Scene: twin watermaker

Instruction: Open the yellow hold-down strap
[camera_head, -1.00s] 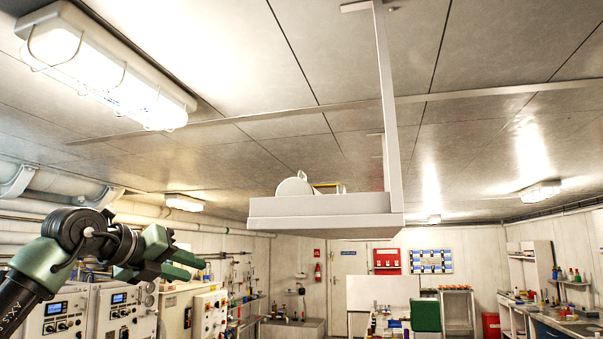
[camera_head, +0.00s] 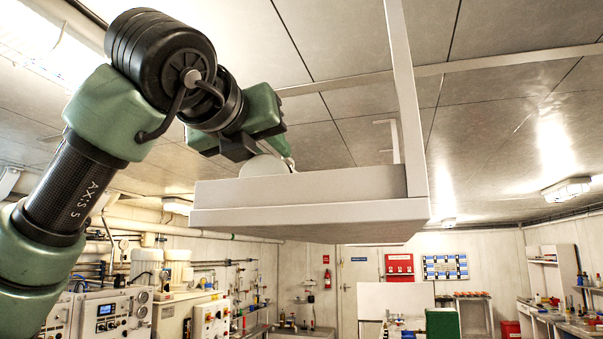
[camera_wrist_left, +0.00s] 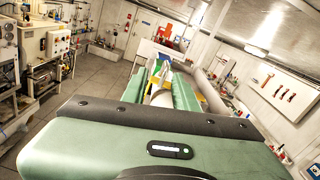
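A white overhead shelf (camera_head: 310,216) hangs from the ceiling, with the rounded end of a pale cylinder (camera_head: 264,166) showing above its rim. My left gripper (camera_head: 286,152) reaches over the shelf's back from the left, close to the cylinder. In the left wrist view its two green fingers (camera_wrist_left: 164,76) are apart, with pale and yellow parts showing between and beyond them. The yellow strap (camera_wrist_left: 153,70) shows there only as small yellow patches; I cannot tell whether the fingers touch it. In the head view the strap is hidden. My right gripper is not in view.
A vertical post (camera_head: 411,100) holds the shelf on its right side. Below are control cabinets (camera_head: 110,312) on the left and a workbench (camera_head: 570,325) on the right. A grey cylinder (camera_wrist_left: 208,90) lies right of the fingers in the wrist view.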

